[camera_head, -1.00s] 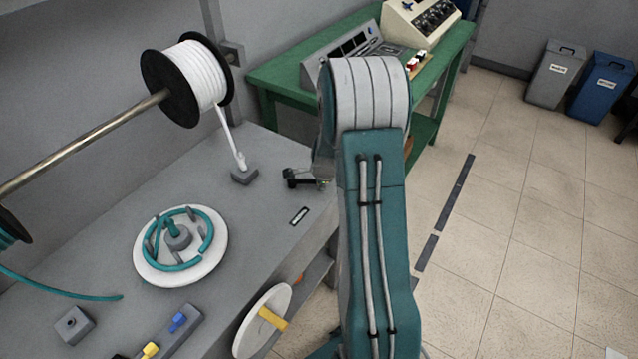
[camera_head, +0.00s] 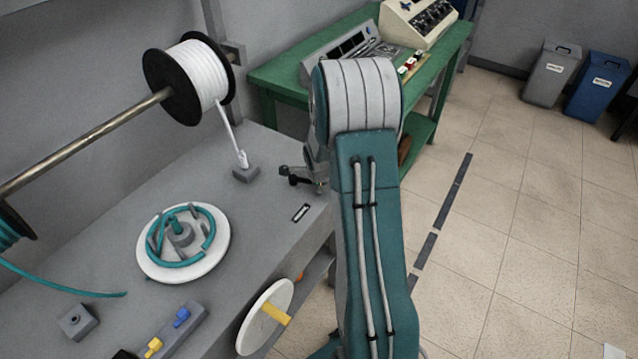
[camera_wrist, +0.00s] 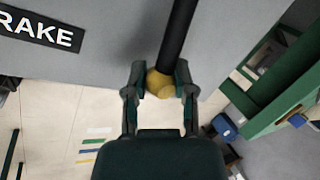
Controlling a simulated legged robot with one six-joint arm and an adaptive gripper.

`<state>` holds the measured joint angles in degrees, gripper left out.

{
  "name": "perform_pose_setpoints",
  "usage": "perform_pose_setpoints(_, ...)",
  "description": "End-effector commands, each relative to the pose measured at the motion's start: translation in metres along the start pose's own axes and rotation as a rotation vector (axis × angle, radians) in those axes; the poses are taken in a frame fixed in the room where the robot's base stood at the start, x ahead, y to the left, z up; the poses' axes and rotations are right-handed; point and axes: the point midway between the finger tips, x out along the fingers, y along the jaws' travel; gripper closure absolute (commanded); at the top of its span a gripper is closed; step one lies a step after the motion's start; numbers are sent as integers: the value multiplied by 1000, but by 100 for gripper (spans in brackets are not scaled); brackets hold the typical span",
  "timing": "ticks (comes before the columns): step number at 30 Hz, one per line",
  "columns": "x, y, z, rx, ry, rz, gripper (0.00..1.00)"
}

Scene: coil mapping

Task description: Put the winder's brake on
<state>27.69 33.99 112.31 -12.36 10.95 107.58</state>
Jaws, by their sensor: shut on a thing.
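In the wrist view my gripper (camera_wrist: 160,82) is shut on the yellow ball knob (camera_wrist: 159,84) at the end of a black lever (camera_wrist: 177,38). The lever runs up and out of the frame over the grey bench surface. A black label (camera_wrist: 42,30) reading "RAKE", its first letter cut off, lies to the left. In the head view the winder's white disc (camera_head: 160,266) carries a teal coil (camera_head: 208,236) on the bench. My arm covers much of the bench's right end there, and the knob cannot be made out.
A white reel (camera_head: 205,75) hangs on a rod (camera_head: 85,145) above the bench (camera_head: 110,245). A white wheel with a yellow handle (camera_head: 275,315) stands at the bench front. A green table (camera_head: 285,75) with control boxes is behind my arm. Open floor (camera_head: 510,220) lies to the right.

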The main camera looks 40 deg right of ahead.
Motion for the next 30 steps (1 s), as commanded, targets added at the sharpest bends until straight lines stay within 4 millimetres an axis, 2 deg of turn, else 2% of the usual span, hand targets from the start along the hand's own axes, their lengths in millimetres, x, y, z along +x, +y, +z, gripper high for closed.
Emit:
perform_pose_setpoints(6, 0, 1, 0, 1, 0, 2, 100)
perform_pose_setpoints(7, 0, 1, 0, 1, 0, 2, 57)
perform_pose_setpoints(9, 0, 1, 0, 1, 0, 2, 31)
perform_pose_setpoints(22, -3, 0, 0, 1, 0, 0, 31)
perform_pose_setpoints(26, -18, -1, 0, 2, 0, -3, 31)
perform_pose_setpoints(30, -43, -1, 0, 2, 0, -4, 31)
